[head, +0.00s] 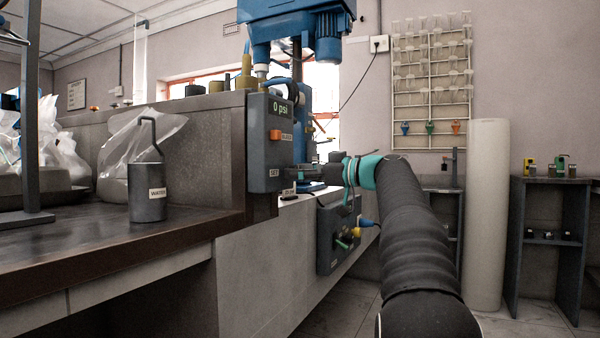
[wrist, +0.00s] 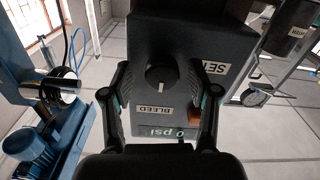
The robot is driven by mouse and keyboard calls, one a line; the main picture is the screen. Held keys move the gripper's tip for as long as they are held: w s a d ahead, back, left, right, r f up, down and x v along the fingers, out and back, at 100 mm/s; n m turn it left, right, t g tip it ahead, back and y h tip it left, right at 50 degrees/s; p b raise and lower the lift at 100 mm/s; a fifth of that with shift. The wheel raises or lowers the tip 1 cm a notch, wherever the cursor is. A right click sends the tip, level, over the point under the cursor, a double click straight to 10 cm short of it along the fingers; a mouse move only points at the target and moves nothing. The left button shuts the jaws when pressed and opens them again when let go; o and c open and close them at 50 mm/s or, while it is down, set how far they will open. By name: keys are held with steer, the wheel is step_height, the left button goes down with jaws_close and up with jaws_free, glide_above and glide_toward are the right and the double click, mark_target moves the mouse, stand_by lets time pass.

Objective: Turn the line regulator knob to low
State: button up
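The regulator is a dark grey box (head: 268,150) on the end of the bench wall, with a display reading 0 psi and a SET label. In the wrist view, a round dark knob (wrist: 161,76) with a white pointer mark sits between the fingers, near a BLEED label; the mark points toward that label. My gripper (wrist: 163,82) is open, its fingers apart on either side of the knob with visible gaps. In the head view my gripper (head: 309,174) is beside the box's lower right; the knob is hidden there.
A blue machine (head: 295,25) stands behind the box. A lower grey box (head: 337,235) with a yellow connector is below my gripper.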

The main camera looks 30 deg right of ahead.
steer(key=v, duration=1.2)
stand_by(0.3)
